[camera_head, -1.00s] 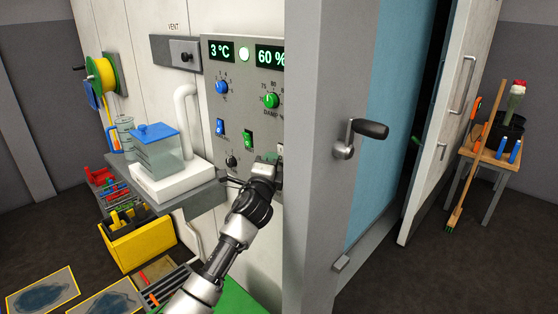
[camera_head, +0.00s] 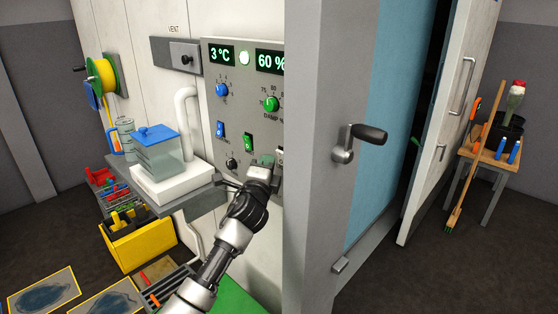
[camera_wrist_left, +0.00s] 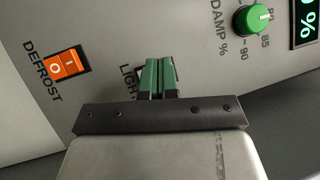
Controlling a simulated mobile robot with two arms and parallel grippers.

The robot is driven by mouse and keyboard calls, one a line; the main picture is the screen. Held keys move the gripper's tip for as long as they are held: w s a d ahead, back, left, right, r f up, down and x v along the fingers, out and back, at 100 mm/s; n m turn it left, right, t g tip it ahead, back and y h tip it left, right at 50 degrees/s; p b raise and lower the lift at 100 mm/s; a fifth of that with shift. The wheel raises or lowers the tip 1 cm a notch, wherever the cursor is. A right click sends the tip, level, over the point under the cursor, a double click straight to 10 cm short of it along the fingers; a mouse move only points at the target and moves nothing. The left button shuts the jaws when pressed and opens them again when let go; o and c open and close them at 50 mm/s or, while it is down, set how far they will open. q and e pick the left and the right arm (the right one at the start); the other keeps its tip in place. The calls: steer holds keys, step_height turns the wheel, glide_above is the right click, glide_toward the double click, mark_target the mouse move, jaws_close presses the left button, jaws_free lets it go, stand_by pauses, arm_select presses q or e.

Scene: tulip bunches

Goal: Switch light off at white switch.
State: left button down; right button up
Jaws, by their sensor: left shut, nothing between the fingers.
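The grey control panel (camera_head: 230,68) is on the wall in the head view. My left gripper (camera_head: 266,160) is at its lower right part, with the fingers pointing at the panel. In the left wrist view the two green fingertips (camera_wrist_left: 158,76) are together with nothing between them. They cover the spot beside the label LIGHT (camera_wrist_left: 128,78), so the switch there is mostly hidden. A small whitish part (camera_head: 281,154) shows right of the gripper, partly cut off by the grey frame. I cannot tell the switch's position or whether the fingers touch it. My right gripper is not in view.
An orange DEFROST switch (camera_wrist_left: 68,62) is close left of the fingers in the wrist view. A grey frame (camera_head: 310,180) stands close right, a shelf (camera_head: 190,200) lower left.

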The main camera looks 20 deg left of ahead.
arm_select(q)
steer(key=s+p, duration=0.1)
steer(key=s+a+r+p, duration=0.1)
steer(key=s, duration=0.1)
steer(key=s+p, duration=0.1)
steer(key=shift+s+a+r+p, duration=0.15)
steer(key=shift+a+r+p, duration=0.1)
steer(key=shift+r+p, duration=0.15)
stand_by(0.4)
